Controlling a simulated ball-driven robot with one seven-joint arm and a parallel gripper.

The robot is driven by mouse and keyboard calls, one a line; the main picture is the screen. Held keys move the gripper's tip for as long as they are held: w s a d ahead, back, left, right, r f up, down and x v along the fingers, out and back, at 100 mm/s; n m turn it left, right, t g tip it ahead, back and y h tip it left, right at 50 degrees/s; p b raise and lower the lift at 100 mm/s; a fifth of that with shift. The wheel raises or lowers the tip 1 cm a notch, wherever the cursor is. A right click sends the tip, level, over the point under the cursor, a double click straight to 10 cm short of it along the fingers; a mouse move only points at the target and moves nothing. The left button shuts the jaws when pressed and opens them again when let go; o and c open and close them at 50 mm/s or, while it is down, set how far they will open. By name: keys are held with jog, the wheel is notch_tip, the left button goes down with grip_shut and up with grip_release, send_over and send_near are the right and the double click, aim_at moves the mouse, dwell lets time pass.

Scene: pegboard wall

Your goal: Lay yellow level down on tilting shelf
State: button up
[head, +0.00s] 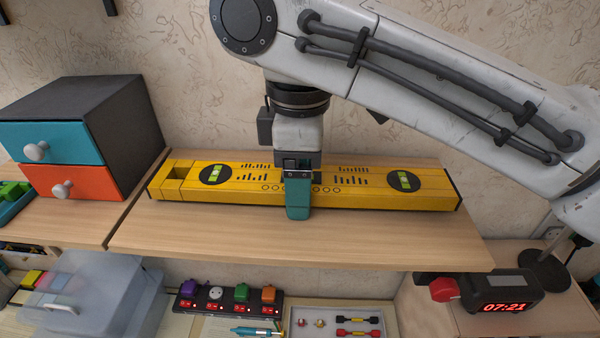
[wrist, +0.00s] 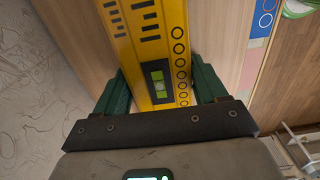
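The yellow level (head: 370,186) lies lengthwise along the wooden tilting shelf (head: 300,240), its vial face up. It looks flat, and any small gap beneath it cannot be made out. My gripper (head: 298,190) reaches down over the level's middle, with one teal finger in front of its near side. In the wrist view, the fingers of my gripper (wrist: 158,75) stand on both sides of the yellow level (wrist: 165,45), very close to it. Whether they press on it is unclear. The far finger is hidden in the head view.
A drawer box (head: 125,130) with blue and orange fronts stands left of the level. The wall is close behind. Below are a clear bin (head: 95,290), a power strip (head: 228,303) and a red-digit clock (head: 490,294). The shelf's front strip is bare.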

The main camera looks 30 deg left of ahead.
jog(key=o, duration=0.5)
jog(key=shift+f, duration=0.1)
jog(key=shift+c, duration=0.2)
notch_tip(320, 180, up, 11)
jog(key=b, duration=0.1)
